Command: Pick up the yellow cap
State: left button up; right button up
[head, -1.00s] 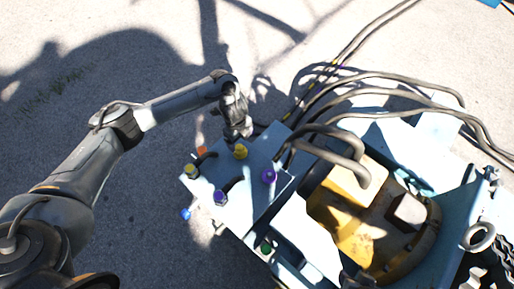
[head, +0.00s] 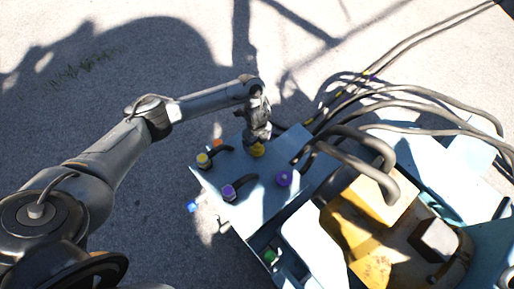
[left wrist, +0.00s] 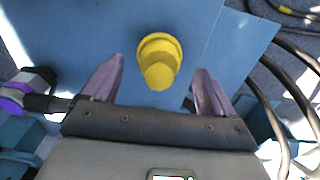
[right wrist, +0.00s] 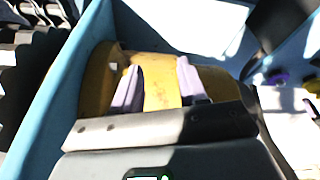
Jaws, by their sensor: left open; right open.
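A yellow cap (head: 258,150) stands on the blue panel (head: 250,200) in the head view, right at the tip of my left gripper (head: 257,137). In the left wrist view the yellow cap (left wrist: 159,72) sits ahead of and between the two fingers, with a gap on each side. The left gripper is open and holds nothing. A second yellow cap (head: 203,160) is on a cable fitting at the panel's left edge. My right gripper (right wrist: 160,70) is open and empty, facing a rusty yellow part (right wrist: 162,92); I cannot make it out in the head view.
Purple caps (head: 284,179) (head: 228,192), an orange cap (head: 217,144), a blue cap (head: 193,207) and a green cap (head: 270,256) are around the panel. Thick dark cables (head: 400,90) arch on the right, beside the yellow reel machine (head: 365,225). Open ground lies left.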

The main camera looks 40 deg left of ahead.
pick_arm(q)
notch_tip(320, 180, down, 2)
jog(key=shift+f+b, duration=0.2)
jog(key=shift+b, duration=0.15)
jog(key=c, duration=1.3)
jog(key=shift+r, duration=0.15)
